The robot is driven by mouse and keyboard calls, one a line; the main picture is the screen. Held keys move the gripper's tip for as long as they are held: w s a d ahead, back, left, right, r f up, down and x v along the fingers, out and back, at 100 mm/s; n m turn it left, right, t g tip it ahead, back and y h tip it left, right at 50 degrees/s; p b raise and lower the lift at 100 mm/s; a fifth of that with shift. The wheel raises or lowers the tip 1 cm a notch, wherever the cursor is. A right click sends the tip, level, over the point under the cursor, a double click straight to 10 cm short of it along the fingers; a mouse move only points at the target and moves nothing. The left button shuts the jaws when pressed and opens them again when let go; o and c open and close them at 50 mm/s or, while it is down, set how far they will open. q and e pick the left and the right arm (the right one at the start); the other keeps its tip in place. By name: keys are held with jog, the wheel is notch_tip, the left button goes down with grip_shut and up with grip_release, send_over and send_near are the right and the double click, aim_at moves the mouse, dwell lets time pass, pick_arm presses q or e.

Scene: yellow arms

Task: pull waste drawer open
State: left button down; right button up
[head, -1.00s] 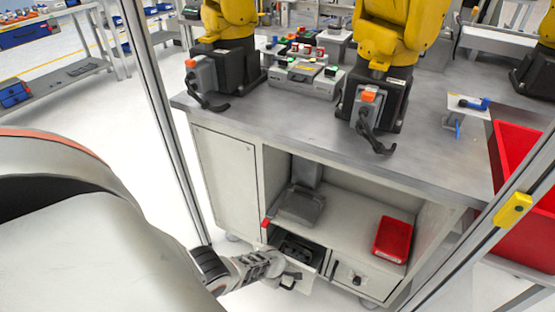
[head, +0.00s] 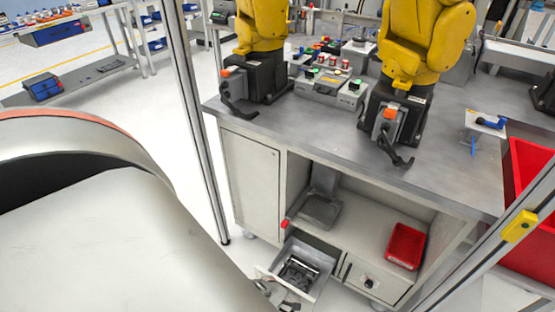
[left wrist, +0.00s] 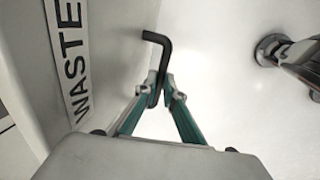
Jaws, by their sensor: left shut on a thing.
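The waste drawer (head: 318,262) stands pulled out of the lower left of the grey cabinet, with dark and metallic pieces inside. Its front carries a white WASTE label (left wrist: 68,50) in the left wrist view. A dark bent handle (left wrist: 160,42) stands off that front. My left gripper (left wrist: 163,88) is shut on the handle, its teal-sided fingers meeting around the bar. In the head view only a small part of my left gripper (head: 268,290) shows at the drawer's front, low in the picture. My right gripper is in neither view.
A red tray (head: 405,246) lies on the shelf above. A metal frame post (head: 203,130) stands at the left. White floor lies before the cabinet.

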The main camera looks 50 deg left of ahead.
pick_arm(q)
jog(key=shift+s+f, duration=0.15)
jog(key=shift+s, duration=0.15)
jog(key=c, duration=2.1)
grip_release()
jog(key=shift+c, duration=0.2)
jog(key=shift+w, duration=0.15)
jog(key=shift+w+d, duration=0.1)
jog(key=shift+d, duration=0.05)
notch_tip(320, 180, up, 12)
jog(key=s, duration=0.2)
jog(key=shift+s, duration=0.15)
jog(key=shift+d, duration=0.1)
